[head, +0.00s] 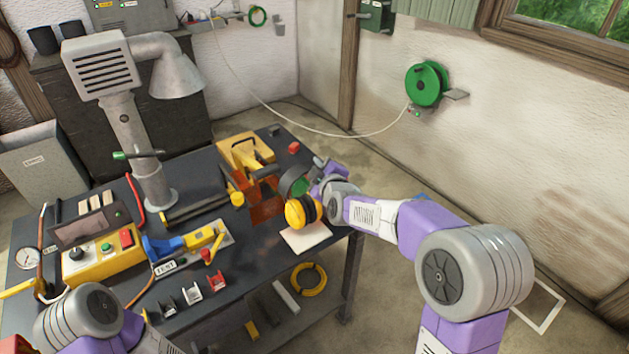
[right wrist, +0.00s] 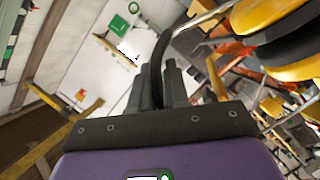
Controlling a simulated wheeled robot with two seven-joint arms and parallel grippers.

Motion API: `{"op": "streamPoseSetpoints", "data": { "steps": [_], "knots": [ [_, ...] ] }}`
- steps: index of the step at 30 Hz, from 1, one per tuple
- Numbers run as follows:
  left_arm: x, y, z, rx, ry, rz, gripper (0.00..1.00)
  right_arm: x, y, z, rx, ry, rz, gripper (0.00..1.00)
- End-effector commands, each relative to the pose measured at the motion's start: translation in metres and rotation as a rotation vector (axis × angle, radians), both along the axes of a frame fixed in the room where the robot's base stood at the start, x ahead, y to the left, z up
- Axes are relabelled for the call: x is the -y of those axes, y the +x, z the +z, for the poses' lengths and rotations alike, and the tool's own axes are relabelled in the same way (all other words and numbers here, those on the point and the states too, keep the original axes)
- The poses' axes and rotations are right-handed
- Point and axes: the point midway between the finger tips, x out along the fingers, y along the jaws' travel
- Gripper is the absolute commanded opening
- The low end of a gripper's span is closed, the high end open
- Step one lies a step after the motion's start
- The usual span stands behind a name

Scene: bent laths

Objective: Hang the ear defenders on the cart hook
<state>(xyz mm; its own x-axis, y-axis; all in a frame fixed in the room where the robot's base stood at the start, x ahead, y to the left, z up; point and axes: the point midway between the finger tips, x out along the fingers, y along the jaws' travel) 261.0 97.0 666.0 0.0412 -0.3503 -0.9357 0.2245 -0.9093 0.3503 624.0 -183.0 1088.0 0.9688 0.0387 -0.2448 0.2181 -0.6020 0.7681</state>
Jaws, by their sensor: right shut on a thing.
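The ear defenders (head: 300,211) have yellow cups with black cushions. In the head view they hang in the air over the right end of the dark cart (head: 262,262), above a pale sheet. My right gripper (head: 322,180) is shut on their black headband; its fingers (right wrist: 166,88) pinch the band in the right wrist view. The cups (right wrist: 275,40) fill the upper right of that view, beside the fingers. I cannot make out the cart hook in either view. My left arm enters at the lower left of the head view, but its gripper is out of view.
A fume extractor (head: 150,150) stands on the cart. A yellow control box (head: 100,255), a yellow and blue tool (head: 178,243) and a yellow case (head: 245,152) crowd the top. A pale sheet (head: 306,237) lies at the right front corner. Floor is open to the right.

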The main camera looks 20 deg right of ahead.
Motion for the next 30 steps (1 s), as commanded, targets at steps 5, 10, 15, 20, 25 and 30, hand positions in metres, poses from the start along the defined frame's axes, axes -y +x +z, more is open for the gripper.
{"op": "streamPoseSetpoints", "data": {
  "steps": [5, 10, 15, 20, 25, 30],
  "knots": [
    [0.0, 0.0, -0.015, 0.0, 0.0, 0.0, 0.0, 0.0, 0.0, -0.038, -0.002, -0.001, -0.001, 0.0],
    [0.0, 0.0, -0.019, 0.0, 0.0, 0.0, 0.0, 0.0, 0.0, -0.054, 0.001, 0.0, -0.001, 0.0],
    [0.0, 0.0, -0.019, 0.0, 0.0, 0.0, 0.0, 0.0, 0.0, -0.055, 0.003, 0.0, 0.0, 0.0],
    [0.0, 0.0, -0.019, 0.0, 0.0, 0.0, 0.0, 0.0, 0.0, -0.055, 0.003, 0.0, 0.0, 0.0],
    [0.0, 0.0, -0.023, 0.0, 0.0, 0.0, 0.0, 0.0, 0.0, -0.061, 0.0, 0.0, 0.0, 0.17],
    [0.0, 0.0, -0.022, 0.0, 0.0, 0.0, 0.0, 0.0, 0.0, -0.059, 0.0, 0.0, 0.0, 0.41]
  ]
}}
